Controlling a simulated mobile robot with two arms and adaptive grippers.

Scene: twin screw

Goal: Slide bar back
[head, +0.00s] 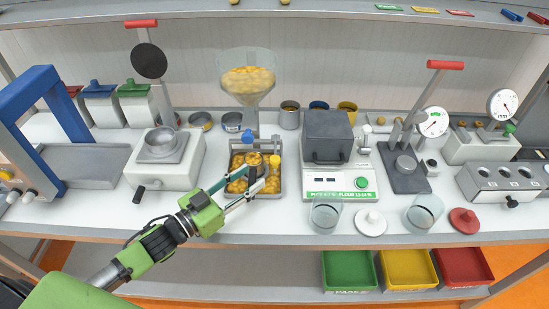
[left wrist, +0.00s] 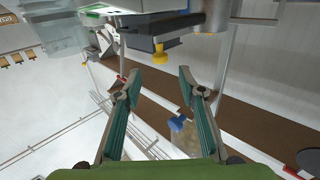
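My left gripper (head: 257,178) reaches in from the left and is over the front part of a metal tray (head: 279,196) of yellow pieces. Its two fingers are apart with nothing between them; the left wrist view shows this gap (left wrist: 162,86) too. A yellow knob (head: 275,160) is just beyond the fingers; a yellow knob also shows under a dark block in the left wrist view (left wrist: 160,52). A blue knob (head: 249,136) is below the clear hopper (head: 246,75), and a blue knob shows in the left wrist view (left wrist: 177,123). I cannot clearly tell the bar apart. My right gripper is out of view.
A dark box on a white scale (head: 341,186) stands right of the tray. A white machine with a metal cup (head: 163,172) stands left. Two glass beakers (head: 325,214) and lids are near the front edge. Colored bins (head: 349,270) are below.

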